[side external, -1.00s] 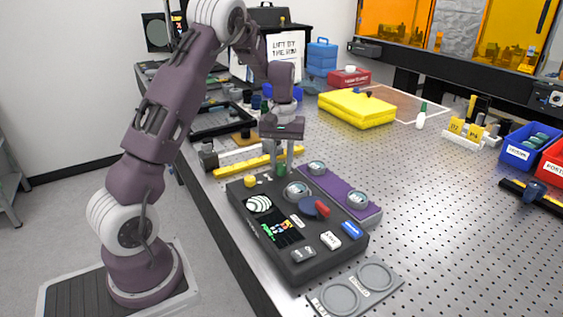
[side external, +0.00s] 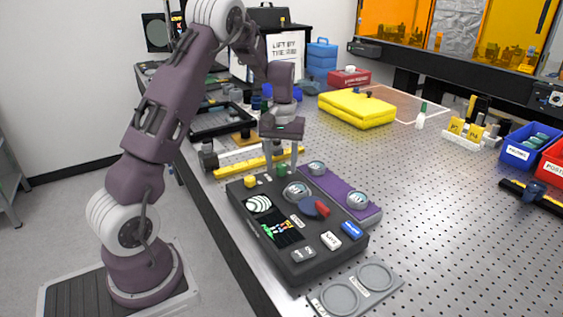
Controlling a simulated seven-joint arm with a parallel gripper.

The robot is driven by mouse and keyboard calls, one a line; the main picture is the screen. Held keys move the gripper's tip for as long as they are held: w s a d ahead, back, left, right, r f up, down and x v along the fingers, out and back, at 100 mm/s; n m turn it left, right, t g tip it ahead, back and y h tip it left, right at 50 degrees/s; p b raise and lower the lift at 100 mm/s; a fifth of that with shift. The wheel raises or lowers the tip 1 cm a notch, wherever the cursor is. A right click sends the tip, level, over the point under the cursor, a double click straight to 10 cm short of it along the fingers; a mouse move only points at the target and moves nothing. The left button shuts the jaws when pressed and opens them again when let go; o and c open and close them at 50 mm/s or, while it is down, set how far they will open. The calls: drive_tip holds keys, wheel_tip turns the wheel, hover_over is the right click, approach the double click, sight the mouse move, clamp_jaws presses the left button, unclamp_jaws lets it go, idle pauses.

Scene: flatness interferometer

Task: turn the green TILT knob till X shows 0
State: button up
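The interferometer unit (side external: 290,262) is a dark box on the perforated table. The green TILT knob (side external: 281,169) stands at its back edge, right of a yellow knob (side external: 250,182). My gripper (side external: 281,163) points down over the green knob. Its two fingers are spread apart, one to each side of the knob, with gaps visible. I cannot tell exactly how low the tips reach beside it. A small display (side external: 279,230) on the unit shows coloured marks, but its X value is too small to read. A round fringe picture (side external: 258,204) shows above the display.
A purple tray (side external: 325,183) with round metal pieces lies along the unit's right side. A grey two-ring holder (side external: 358,288) is in front. A yellow bar (side external: 240,166) lies behind, and a yellow folded cloth (side external: 356,108) farther back.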

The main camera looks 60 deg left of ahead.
sight(282, 165)
wheel_tip(282, 165, up, 7)
drive_tip(key=shift+r, duration=0.1)
idle(0.3)
idle(1.4)
drive_tip(key=s+d+r+m+t, duration=0.1)
drive_tip(key=s+d+r+m, duration=0.1)
drive_tip(key=s+d+r, duration=0.4)
drive_tip(key=s+d+r+m+t, duration=0.2)
drive_tip(key=d+r, duration=0.2)
drive_tip(key=d, duration=0.4)
drive_tip(key=s+d+m+t, duration=0.1)
drive_tip(key=s+d+m, duration=0.2)
drive_tip(key=s, duration=0.5)
drive_tip(key=s+d+f+m+t, duration=0.1)
drive_tip(key=s+d+m, duration=0.1)
drive_tip(key=s+d, duration=0.4)
drive_tip(key=shift+s+f+m+t, duration=0.2)
drive_tip(key=shift+s+m+t, duration=0.2)
drive_tip(key=shift+s, duration=0.6)
